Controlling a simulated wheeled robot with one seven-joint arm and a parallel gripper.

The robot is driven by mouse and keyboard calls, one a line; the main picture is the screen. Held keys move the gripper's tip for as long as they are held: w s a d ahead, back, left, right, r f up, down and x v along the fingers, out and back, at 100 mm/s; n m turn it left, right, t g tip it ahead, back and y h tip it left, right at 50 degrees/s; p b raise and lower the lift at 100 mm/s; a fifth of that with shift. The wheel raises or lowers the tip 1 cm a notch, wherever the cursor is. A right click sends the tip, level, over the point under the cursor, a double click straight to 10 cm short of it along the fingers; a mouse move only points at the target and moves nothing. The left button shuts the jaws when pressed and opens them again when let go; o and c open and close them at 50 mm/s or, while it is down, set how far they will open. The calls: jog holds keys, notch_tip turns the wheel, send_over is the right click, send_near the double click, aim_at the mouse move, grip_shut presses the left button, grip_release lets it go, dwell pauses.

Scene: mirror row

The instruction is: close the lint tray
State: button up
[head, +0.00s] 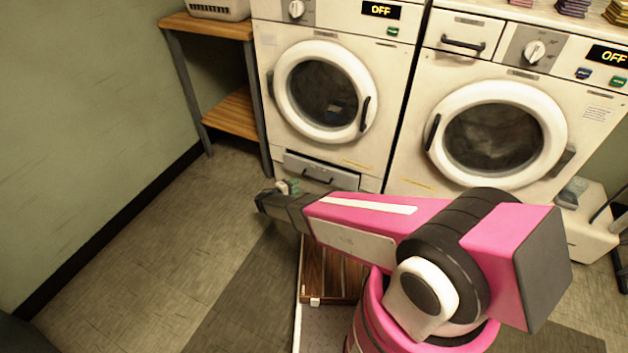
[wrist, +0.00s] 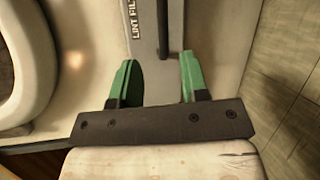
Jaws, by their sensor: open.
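The lint tray (head: 322,180) is a grey drawer with a dark bar handle, low on the front of the left dryer (head: 395,75). A dark gap shows above its front, so it appears to stand out from the dryer. In the wrist view the grey tray front (wrist: 148,60) carries a "LINT FIL..." label and the dark handle. My gripper (head: 288,187) is just in front of the tray's left part in the head view. Its green fingers are apart with nothing between them, and they point at the tray front (wrist: 158,75). Whether they touch it I cannot tell.
A second dryer (head: 500,85) stands to the right. A wooden shelf unit (head: 235,110) with dark legs stands left of the dryers, by the green wall. The floor (head: 170,240) to the left is clear. A white box-like unit (head: 590,235) is at the right.

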aim_at(314, 179)
jog(key=shift+m+g, duration=0.3)
jog(key=shift+m, duration=0.5)
jog(key=x, duration=1.1)
jog(key=shift+s+d, duration=0.25)
jog(key=shift+d, duration=0.15)
grip_shut()
